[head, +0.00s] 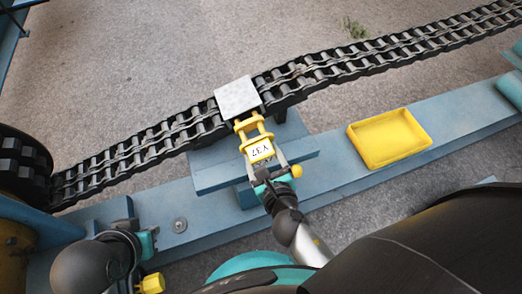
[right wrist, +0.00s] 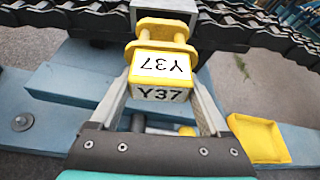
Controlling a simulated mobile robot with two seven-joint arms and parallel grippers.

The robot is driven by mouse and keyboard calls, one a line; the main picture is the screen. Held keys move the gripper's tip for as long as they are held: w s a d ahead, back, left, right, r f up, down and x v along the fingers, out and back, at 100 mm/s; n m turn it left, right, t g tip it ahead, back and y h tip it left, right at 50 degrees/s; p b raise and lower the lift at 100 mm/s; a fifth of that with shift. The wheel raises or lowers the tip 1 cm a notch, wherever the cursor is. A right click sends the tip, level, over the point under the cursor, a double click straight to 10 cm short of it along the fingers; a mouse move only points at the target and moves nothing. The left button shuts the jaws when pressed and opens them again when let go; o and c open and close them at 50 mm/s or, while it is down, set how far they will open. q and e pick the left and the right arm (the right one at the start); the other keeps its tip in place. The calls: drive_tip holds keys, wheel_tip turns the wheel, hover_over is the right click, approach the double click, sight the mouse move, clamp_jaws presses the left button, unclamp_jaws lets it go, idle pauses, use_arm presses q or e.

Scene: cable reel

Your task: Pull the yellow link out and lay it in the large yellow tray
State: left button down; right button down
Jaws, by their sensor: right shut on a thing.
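The yellow link (head: 258,149), marked Y37, is at the near side of the black chain (head: 330,68), just below a pale square plate (head: 238,96). My right gripper (head: 266,166) is shut on its near end. The right wrist view shows the link (right wrist: 161,64) between the two fingers (right wrist: 162,100), its far end close to the plate (right wrist: 165,10). I cannot tell whether that end still touches the chain. The large yellow tray (head: 388,138) is empty, to the right on the blue beam. My left gripper (head: 148,242) is at lower left, its fingers not clear.
The chain runs across from a dark drum (head: 20,165) at left to the upper right. A blue block (head: 215,176) lies under the link. The blue beam (head: 335,180) is clear between the link and the tray. A round bolt (head: 180,225) sits on the beam.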

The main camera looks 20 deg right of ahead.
drive_tip(key=s+b, duration=0.2)
drive_tip(key=s, duration=0.5)
drive_tip(key=shift+b, duration=0.3)
idle(0.5)
drive_tip(key=shift+w+d+r, duration=0.1)
drive_tip(key=shift+r, duration=0.15)
wheel_tip(320, 180, up, 9)
drive_tip(key=p, duration=0.9)
drive_tip(key=shift+f+p, duration=0.15)
drive_tip(key=shift+p, duration=0.15)
